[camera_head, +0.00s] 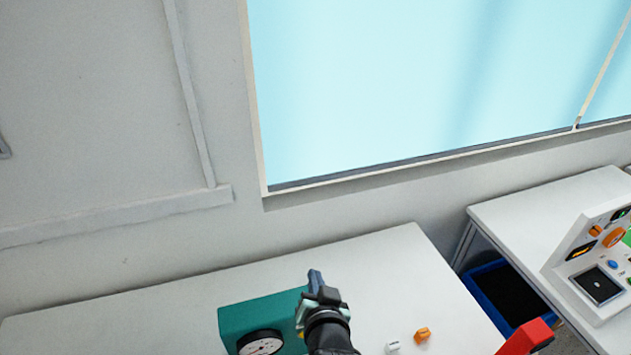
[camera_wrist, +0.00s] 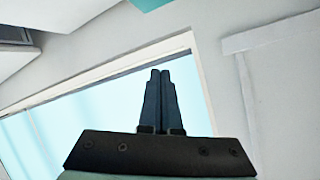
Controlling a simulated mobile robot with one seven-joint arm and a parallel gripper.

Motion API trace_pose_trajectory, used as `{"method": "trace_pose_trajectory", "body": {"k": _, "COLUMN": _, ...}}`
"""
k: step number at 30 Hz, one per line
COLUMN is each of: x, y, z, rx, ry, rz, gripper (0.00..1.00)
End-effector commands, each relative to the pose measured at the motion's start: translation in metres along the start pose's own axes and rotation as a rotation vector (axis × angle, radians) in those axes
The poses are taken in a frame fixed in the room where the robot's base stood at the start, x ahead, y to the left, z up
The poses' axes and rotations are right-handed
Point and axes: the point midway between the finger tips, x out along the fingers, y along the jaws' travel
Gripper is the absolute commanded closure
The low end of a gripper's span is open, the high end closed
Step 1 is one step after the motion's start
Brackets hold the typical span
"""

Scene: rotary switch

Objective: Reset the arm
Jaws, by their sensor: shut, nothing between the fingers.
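My gripper (camera_head: 315,277) is in the lower middle of the head view, above the white table (camera_head: 385,252). It stands in front of the right end of a green box (camera_head: 262,311) with a round white dial (camera_head: 261,346), and hides part of it. In the wrist view my gripper (camera_wrist: 160,75) shows two dark fingers pressed together with nothing between them. The wrist view looks past the fingers at the wall and the window.
A white knob (camera_head: 392,347) and an orange knob (camera_head: 422,335) are on the table to the right. A red object (camera_head: 526,338) is at the lower right. A control panel (camera_head: 597,265) stands on a second table (camera_head: 545,205), near a blue bin (camera_head: 507,292). A window (camera_head: 430,85) is behind.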

Motion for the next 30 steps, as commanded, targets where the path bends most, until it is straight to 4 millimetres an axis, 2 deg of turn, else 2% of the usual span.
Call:
{"method": "trace_pose_trajectory", "body": {"k": 1, "x": -0.003, "y": -0.014, "z": -0.035, "rx": -0.028, "ry": 0.074, "rz": -0.020, "gripper": 1.00}}
{"method": "trace_pose_trajectory", "body": {"k": 3, "x": -0.014, "y": -0.034, "z": -0.082, "rx": -0.070, "ry": 0.173, "rz": -0.042, "gripper": 1.00}}
{"method": "trace_pose_trajectory", "body": {"k": 5, "x": -0.028, "y": -0.051, "z": -0.123, "rx": -0.107, "ry": 0.263, "rz": -0.059, "gripper": 1.00}}
{"method": "trace_pose_trajectory", "body": {"k": 6, "x": -0.040, "y": -0.063, "z": -0.149, "rx": -0.131, "ry": 0.324, "rz": -0.070, "gripper": 1.00}}
{"method": "trace_pose_trajectory", "body": {"k": 8, "x": -0.061, "y": -0.080, "z": -0.186, "rx": -0.166, "ry": 0.417, "rz": -0.084, "gripper": 1.00}}
{"method": "trace_pose_trajectory", "body": {"k": 9, "x": -0.077, "y": -0.090, "z": -0.210, "rx": -0.189, "ry": 0.480, "rz": -0.092, "gripper": 1.00}}
{"method": "trace_pose_trajectory", "body": {"k": 11, "x": -0.105, "y": -0.106, "z": -0.243, "rx": -0.221, "ry": 0.576, "rz": -0.103, "gripper": 1.00}}
{"method": "trace_pose_trajectory", "body": {"k": 12, "x": -0.126, "y": -0.117, "z": -0.264, "rx": -0.242, "ry": 0.642, "rz": -0.108, "gripper": 1.00}}
{"method": "trace_pose_trajectory", "body": {"k": 14, "x": -0.160, "y": -0.131, "z": -0.292, "rx": -0.273, "ry": 0.741, "rz": -0.115, "gripper": 1.00}}
{"method": "trace_pose_trajectory", "body": {"k": 15, "x": -0.184, "y": -0.140, "z": -0.308, "rx": -0.292, "ry": 0.808, "rz": -0.119, "gripper": 1.00}}
{"method": "trace_pose_trajectory", "body": {"k": 18, "x": -0.244, "y": -0.159, "z": -0.340, "rx": -0.332, "ry": 0.965, "rz": -0.123, "gripper": 1.00}}
{"method": "trace_pose_trajectory", "body": {"k": 21, "x": -0.297, "y": -0.172, "z": -0.358, "rx": -0.360, "ry": 1.093, "rz": -0.123, "gripper": 1.00}}
{"method": "trace_pose_trajectory", "body": {"k": 24, "x": -0.335, "y": -0.180, "z": -0.366, "rx": -0.378, "ry": 1.183, "rz": -0.123, "gripper": 1.00}}
{"method": "trace_pose_trajectory", "body": {"k": 27, "x": -0.355, "y": -0.183, "z": -0.369, "rx": -0.388, "ry": 1.230, "rz": -0.119, "gripper": 1.00}}
{"method": "trace_pose_trajectory", "body": {"k": 30, "x": -0.362, "y": -0.184, "z": -0.370, "rx": -0.391, "ry": 1.246, "rz": -0.118, "gripper": 1.00}}
